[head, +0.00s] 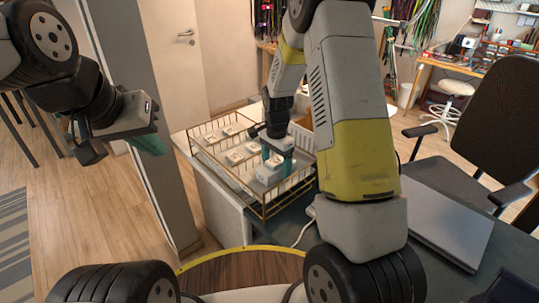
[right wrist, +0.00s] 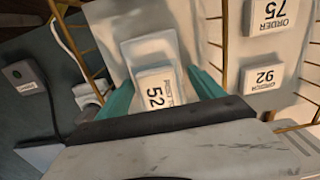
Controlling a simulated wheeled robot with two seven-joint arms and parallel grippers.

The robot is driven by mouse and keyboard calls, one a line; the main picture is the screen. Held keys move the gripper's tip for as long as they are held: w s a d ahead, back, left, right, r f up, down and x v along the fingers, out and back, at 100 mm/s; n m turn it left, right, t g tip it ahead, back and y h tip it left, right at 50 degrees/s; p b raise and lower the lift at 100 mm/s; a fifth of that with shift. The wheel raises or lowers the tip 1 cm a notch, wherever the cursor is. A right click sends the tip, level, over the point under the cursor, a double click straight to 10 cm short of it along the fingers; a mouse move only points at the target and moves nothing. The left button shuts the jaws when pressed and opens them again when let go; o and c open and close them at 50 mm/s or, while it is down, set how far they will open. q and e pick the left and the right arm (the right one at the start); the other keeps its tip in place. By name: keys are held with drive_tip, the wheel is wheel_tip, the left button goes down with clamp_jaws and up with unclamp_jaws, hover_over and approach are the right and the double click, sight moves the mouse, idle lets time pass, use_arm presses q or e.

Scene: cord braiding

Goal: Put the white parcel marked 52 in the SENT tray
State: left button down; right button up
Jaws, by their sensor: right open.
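The white parcel marked 52 (right wrist: 155,92) lies between the teal fingers of my right gripper (right wrist: 160,88) in the right wrist view. The fingers stand apart on either side of it; whether they touch it is unclear. In the head view my right gripper (head: 277,164) points down inside the front right part of a wire-railed tray (head: 240,187), over a white parcel (head: 268,174). No SENT marking is readable, so I cannot tell which tray bears it. My left gripper (head: 115,143) hangs at the left, away from the tray; its jaw opening is unclear.
More white parcels (head: 235,158) sit in the railed tray. A laptop (head: 445,222) and a white cable (head: 303,234) lie to the right. A pillar (head: 150,190) stands left.

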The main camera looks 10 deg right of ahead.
wheel_tip(320, 180, up, 12)
drive_tip(key=shift+r, duration=0.1)
drive_tip(key=s+d+r+n+t+y, duration=0.1)
drive_tip(key=s+r+n+t+y, duration=0.3)
drive_tip(key=s+r, duration=0.6)
drive_tip(key=s+r+n+t+h, duration=0.1)
drive_tip(key=s+r+n, duration=0.1)
drive_tip(key=s+n, duration=0.2)
drive_tip(key=s+r+n+t, duration=0.1)
drive_tip(key=s+r+n, duration=0.2)
drive_tip(key=s, duration=0.7)
drive_tip(key=shift+d+n+h, duration=0.3)
drive_tip(key=shift+n+h, duration=0.1)
